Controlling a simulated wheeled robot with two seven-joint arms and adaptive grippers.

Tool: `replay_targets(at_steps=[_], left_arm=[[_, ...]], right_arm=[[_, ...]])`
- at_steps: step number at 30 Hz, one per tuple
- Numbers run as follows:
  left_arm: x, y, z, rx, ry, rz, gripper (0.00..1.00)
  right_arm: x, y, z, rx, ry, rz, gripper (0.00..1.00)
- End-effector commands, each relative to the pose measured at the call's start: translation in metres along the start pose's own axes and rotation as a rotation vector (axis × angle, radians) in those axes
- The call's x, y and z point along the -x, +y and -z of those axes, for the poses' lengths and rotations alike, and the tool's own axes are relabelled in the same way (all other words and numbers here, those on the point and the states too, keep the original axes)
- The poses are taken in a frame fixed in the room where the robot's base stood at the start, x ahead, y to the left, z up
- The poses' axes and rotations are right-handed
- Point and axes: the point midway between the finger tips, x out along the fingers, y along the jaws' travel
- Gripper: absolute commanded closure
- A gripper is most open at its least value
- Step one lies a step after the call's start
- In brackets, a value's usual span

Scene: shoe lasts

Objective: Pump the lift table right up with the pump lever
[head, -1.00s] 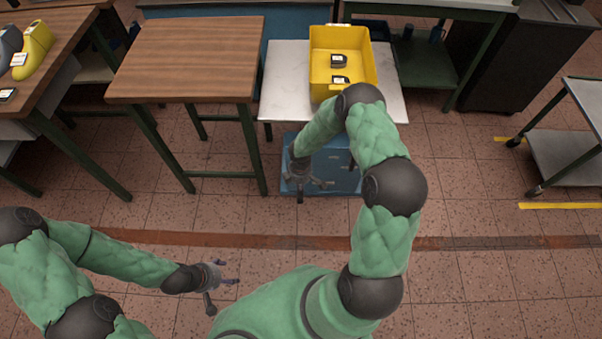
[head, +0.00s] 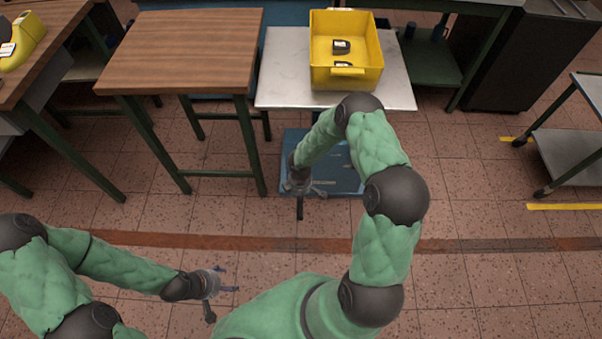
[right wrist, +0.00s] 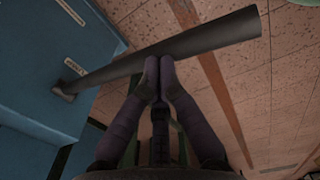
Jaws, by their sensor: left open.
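The lift table has a pale metal top (head: 278,85) and a blue base (head: 345,180) near the floor. The dark pump lever (head: 299,210) sticks out from the base toward me. In the right wrist view the lever (right wrist: 215,42) is a grey bar slanting across the picture from the blue base. My right gripper (head: 298,188) is at the lever. Its fingertips (right wrist: 160,66) are together and meet against the bar's side; the bar does not look clasped between them. My left gripper (head: 226,279) is open and empty above the floor, away from the table.
A yellow crate (head: 346,78) with small dark items stands on the lift table's top. A wooden-topped table (head: 185,50) is to its left, another bench (head: 40,60) further left. A metal cart (head: 570,155) stands right. The floor in front is clear.

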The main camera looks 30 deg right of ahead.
Motion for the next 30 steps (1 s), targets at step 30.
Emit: replay_targets(at_steps=[30], left_arm=[[-0.030, -0.011, 0.001, 0.000, 0.000, 0.000, 0.31]], right_arm=[[-0.061, -0.014, 0.000, 0.001, 0.001, 0.002, 1.00]])
